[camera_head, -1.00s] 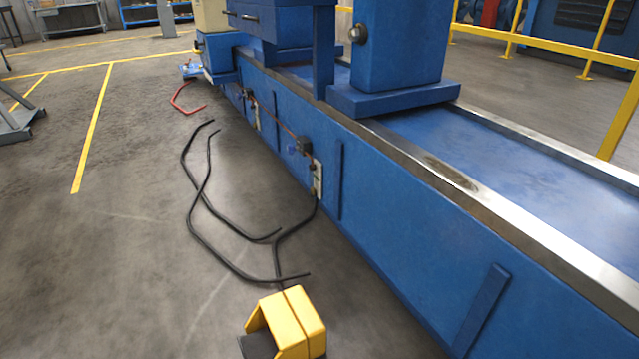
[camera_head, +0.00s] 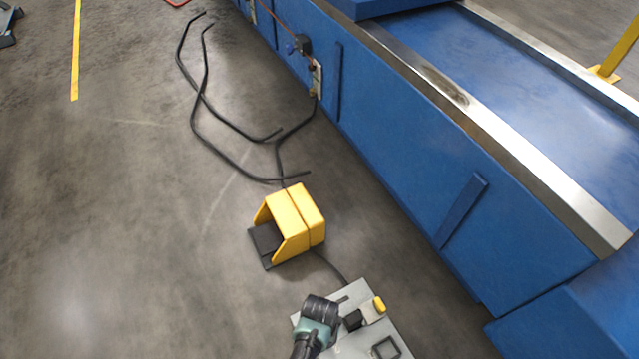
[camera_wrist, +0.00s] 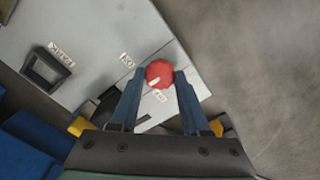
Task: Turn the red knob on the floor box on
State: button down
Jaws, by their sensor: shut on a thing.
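The red knob (camera_wrist: 159,73) sits on the grey floor box (camera_wrist: 100,25) in the wrist view, with a small pale mark at its lower left rim. Small white labels lie beside it; their lettering is too small to read surely. My gripper (camera_wrist: 160,76) has its two blue fingers on either side of the knob, shut on it. In the head view the grey floor box (camera_head: 355,290) is at the bottom edge, partly cut off. My arm's dark end covers part of it, and the knob is hidden there.
A yellow pedal guard (camera_head: 297,218) stands on the floor just behind the box. Black cables (camera_head: 205,125) lie beyond it. The long blue machine bed (camera_head: 400,170) runs along the right. A dark square frame (camera_wrist: 48,72) rises from the box.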

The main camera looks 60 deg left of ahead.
jog(key=m+p, duration=0.1)
jog(key=m, duration=0.3)
jog(key=shift+r+m+p, duration=0.1)
jog(key=shift+m+p, duration=0.2)
jog(key=shift+p, duration=0.05)
jog(key=shift+m+p, duration=0.35)
jog(key=shift+m, duration=1.35)
jog(key=shift+c, duration=1.9)
grip_release()
notch_tip(320, 180, up, 13)
jog(key=p, duration=0.8)
jog(key=shift+p, duration=0.4)
